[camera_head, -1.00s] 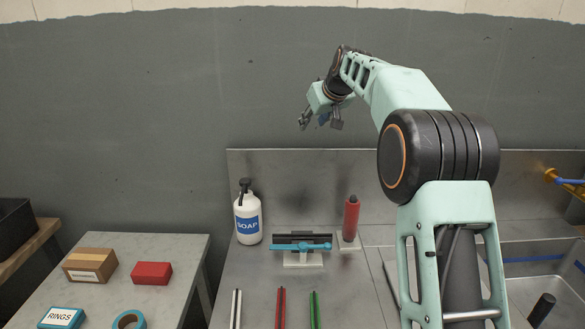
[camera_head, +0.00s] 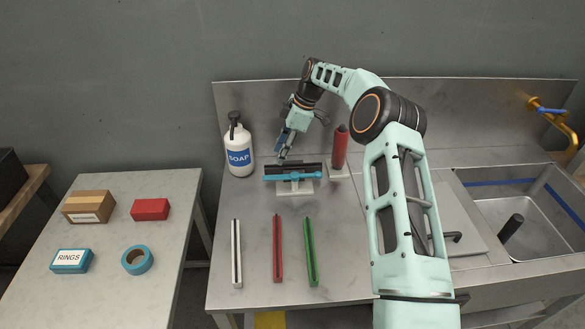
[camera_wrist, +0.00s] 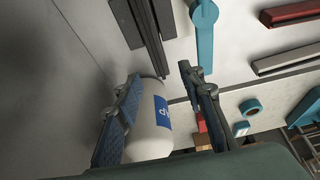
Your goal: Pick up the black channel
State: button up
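The black channel (camera_head: 290,170) is a long dark bar lying crosswise on a pale stand (camera_head: 295,187) on the steel counter, just behind a blue bar with rounded ends (camera_head: 297,177). In the wrist view the dark channel (camera_wrist: 150,32) runs from the top edge down towards the fingertips. My gripper (camera_head: 284,150) hangs close above and behind the left part of the black channel. In the wrist view my gripper (camera_wrist: 160,75) has its two fingers well apart with nothing held between them. Whether a fingertip touches the channel cannot be told.
A soap bottle (camera_head: 239,150) stands close left of my gripper; a red cylinder (camera_head: 340,150) stands on the right. White (camera_head: 236,255), red (camera_head: 277,250) and green (camera_head: 311,252) channels lie in front. The steel backsplash (camera_head: 450,110) rises behind.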

aim_at(272, 167)
jog(key=p+x, duration=0.1)
jog(key=x, duration=0.5)
jog(key=shift+a+f+p, duration=0.15)
jog(key=shift+a+p, duration=0.1)
jog(key=shift+p, duration=0.15)
jog(key=shift+c, duration=0.3)
grip_shut()
